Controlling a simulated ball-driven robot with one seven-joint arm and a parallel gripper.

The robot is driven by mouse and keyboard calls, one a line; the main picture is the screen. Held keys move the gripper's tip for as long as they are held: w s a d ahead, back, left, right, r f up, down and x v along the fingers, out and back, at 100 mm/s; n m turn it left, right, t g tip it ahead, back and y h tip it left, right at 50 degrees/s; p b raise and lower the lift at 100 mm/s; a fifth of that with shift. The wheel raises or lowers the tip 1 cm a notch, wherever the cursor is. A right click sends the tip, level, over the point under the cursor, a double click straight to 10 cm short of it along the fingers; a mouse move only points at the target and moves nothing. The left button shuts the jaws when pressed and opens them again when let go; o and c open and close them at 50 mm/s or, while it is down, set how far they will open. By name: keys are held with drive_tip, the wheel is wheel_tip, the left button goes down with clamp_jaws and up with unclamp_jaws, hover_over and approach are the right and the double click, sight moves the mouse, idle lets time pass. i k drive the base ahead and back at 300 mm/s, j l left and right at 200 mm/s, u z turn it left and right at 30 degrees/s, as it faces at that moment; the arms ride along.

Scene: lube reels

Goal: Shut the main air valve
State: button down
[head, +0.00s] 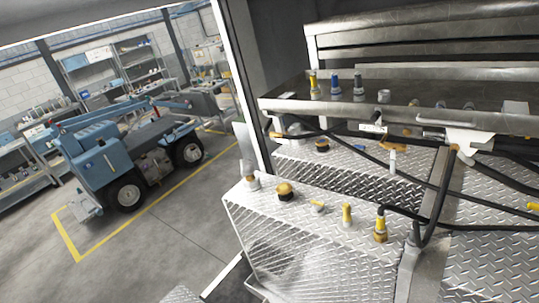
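Another yellow handle-like part (534,206) is cut off at the right edge. My gripper is not in view.
Black hoses (437,205) hang across the right side below a metal rail (400,113). Several coloured fittings (334,84) stand on the shelf above. At left, beyond the doorway edge, a blue wheeled lift (125,155) stands inside yellow floor lines on open concrete floor.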

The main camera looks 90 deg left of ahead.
sight(282, 140)
drive_tip(key=u, duration=2.3)
drive_tip(key=i, duration=0.55)
drive_tip(key=i+j+z, duration=0.1)
drive_tip(key=i, duration=0.5)
